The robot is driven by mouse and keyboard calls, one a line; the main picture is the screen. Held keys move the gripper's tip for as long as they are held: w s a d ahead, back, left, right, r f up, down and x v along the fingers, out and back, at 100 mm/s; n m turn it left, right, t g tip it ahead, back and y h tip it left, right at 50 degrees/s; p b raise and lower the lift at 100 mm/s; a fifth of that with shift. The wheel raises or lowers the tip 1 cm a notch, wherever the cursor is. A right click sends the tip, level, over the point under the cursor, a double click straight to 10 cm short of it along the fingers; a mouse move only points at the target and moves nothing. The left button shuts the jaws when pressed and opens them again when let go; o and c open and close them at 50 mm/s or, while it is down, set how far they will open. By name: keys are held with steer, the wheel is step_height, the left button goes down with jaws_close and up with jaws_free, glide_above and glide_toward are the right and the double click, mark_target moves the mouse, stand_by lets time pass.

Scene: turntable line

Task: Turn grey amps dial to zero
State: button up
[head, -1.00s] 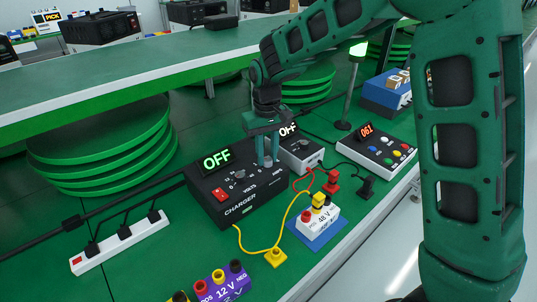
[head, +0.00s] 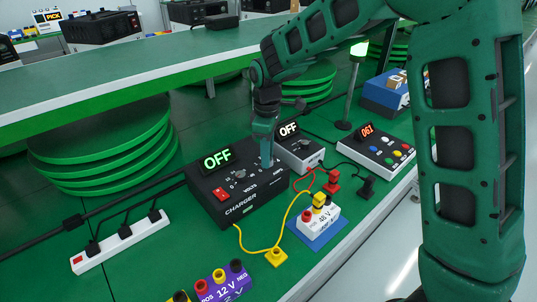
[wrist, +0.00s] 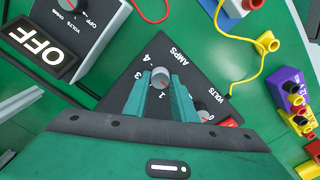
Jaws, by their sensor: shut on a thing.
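The black charger (head: 225,207) stands on the green bench with its display reading OFF. Its grey amps dial (wrist: 160,75) shows in the wrist view between my fingertips, with the numbers 1, 3 and 4 around it. A small reddish mark on the dial seems to face the 1. My gripper (wrist: 160,80) is shut on this dial, one finger on each side; it also shows in the head view (head: 266,158), pointing down at the charger, where it hides the dial. The volts dial (wrist: 203,116) sits beside the right finger, partly covered.
A grey meter box (head: 300,158), also reading OFF, stands close behind the charger. A white 48 V block (head: 318,222) with yellow and red leads is at the right front. A power strip (head: 120,242) lies left. A shelf (head: 130,65) runs behind.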

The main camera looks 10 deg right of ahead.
steer(key=shift+w+d+r+n, duration=0.1)
steer(key=shift+w+d+n, duration=0.25)
steer(key=shift+n, duration=0.55)
steer(key=o, duration=1)
steer(key=shift+o, duration=0.2)
steer(key=shift+s+a, duration=0.1)
step_height(320, 180, up, 11)
